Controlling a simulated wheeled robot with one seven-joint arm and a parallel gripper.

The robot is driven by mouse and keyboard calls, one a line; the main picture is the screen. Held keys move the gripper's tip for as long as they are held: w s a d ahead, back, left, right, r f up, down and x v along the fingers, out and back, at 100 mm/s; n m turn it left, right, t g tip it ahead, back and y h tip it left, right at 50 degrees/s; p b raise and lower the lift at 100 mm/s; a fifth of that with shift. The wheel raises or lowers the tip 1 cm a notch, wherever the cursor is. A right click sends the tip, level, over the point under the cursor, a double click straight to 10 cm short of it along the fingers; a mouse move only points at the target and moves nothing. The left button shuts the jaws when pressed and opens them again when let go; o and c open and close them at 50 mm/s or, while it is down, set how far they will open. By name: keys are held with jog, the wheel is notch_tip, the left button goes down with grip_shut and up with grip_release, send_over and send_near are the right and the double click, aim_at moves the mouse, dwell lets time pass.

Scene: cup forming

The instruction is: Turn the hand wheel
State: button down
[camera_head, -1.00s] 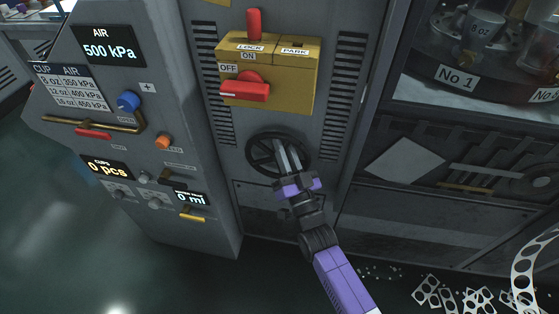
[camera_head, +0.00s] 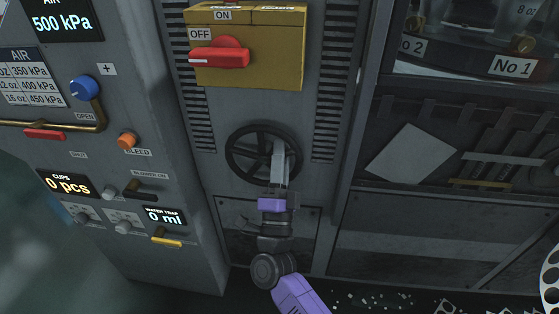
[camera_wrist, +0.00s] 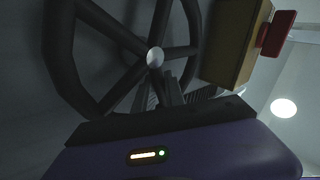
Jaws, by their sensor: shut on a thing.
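The hand wheel (camera_head: 240,150) is a dark spoked ring on the grey machine front, below the yellow switch box. My gripper (camera_head: 278,162) reaches up from below, with its grey fingers over the right half of the wheel, and is shut on part of it. In the wrist view the hand wheel (camera_wrist: 112,30) fills the upper left, with a pale round hub at its middle. My gripper's fingers (camera_wrist: 168,90) show there near a lower spoke, close to the hub. The exact spot of contact is partly hidden.
The yellow switch box (camera_head: 285,50) with a red handle (camera_head: 222,58) at OFF sits above the wheel. A control panel with a blue knob (camera_head: 84,89) and an orange bleed knob (camera_head: 127,140) stands left. Scraps (camera_head: 370,301) lie on the floor at lower right.

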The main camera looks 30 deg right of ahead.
jog(key=shift+d+f+m+g+h+b, duration=0.15)
jog(key=shift+m+g+h, duration=0.1)
jog(key=shift+m, duration=0.15)
jog(key=shift+a+f+m+g+h+b, duration=0.15)
jog(key=shift+m+h, duration=0.1)
jog(key=shift+m, duration=0.15)
jog(key=shift+d, duration=0.1)
jog(key=c, duration=1.7)
grip_release()
jog(key=shift+r, duration=0.1)
jog(key=shift+s, duration=0.1)
jog(key=v, duration=0.7)
jog(key=shift+s+a+f, duration=0.15)
jog(key=shift+a+f, duration=0.05)
jog(key=shift+f, duration=0.05)
